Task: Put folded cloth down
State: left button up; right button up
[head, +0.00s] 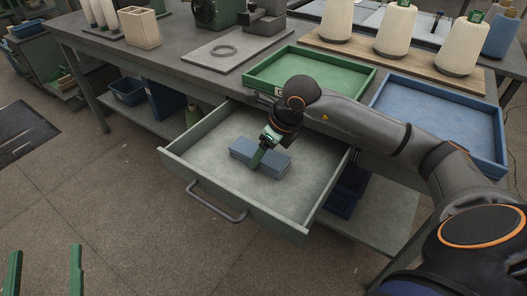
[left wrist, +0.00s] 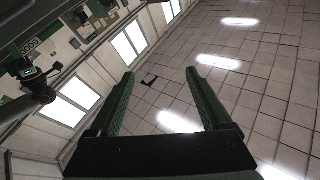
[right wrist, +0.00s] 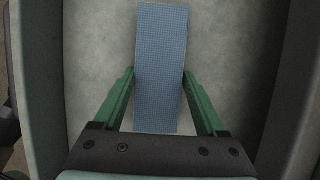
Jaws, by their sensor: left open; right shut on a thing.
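The folded cloth (head: 273,162) is a blue-grey woven block inside the open drawer (head: 205,135). My right gripper (head: 258,158) reaches down into the drawer and is shut on the cloth. In the right wrist view the cloth (right wrist: 160,65) runs lengthwise between the two green fingers (right wrist: 158,80), one at each long side. The cloth is at or very near the drawer floor; I cannot tell whether it touches. My left gripper (head: 45,252) is open and empty at the lower left, away from the bench. The left wrist view shows its spread fingers (left wrist: 160,78) with nothing between them.
The drawer has low walls and a front handle (head: 216,204); its floor around the cloth is bare. Above it on the bench are a green tray (head: 262,92), a blue tray (head: 440,112) and yarn cones (head: 396,32). A blue bin (head: 128,92) stands on the lower shelf.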

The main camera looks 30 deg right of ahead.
aim_at(268, 155)
jog(key=o, duration=1.3)
pick_arm(q)
jog(key=shift+s+r+h, duration=0.1)
jog(key=shift+r+h, duration=0.2)
jog(key=shift+r, duration=0.05)
pick_arm(e)
jog(key=p+v, duration=0.1)
jog(key=v, duration=0.2)
jog(key=shift+r, duration=0.3)
pick_arm(q)
notch_tip(268, 155, down, 15)
jog(key=n+g+y+p, duration=0.1)
jog(key=n+g+y, duration=0.2)
jog(key=g, duration=0.2)
jog(key=shift+a+r+y+p, duration=0.2)
jog(key=shift+a+y+p, duration=0.1)
jog(key=shift+a+y, duration=0.1)
pick_arm(e)
jog(key=v, duration=0.8)
jog(key=shift+s+r, duration=0.25)
jog(key=shift+r, duration=0.05)
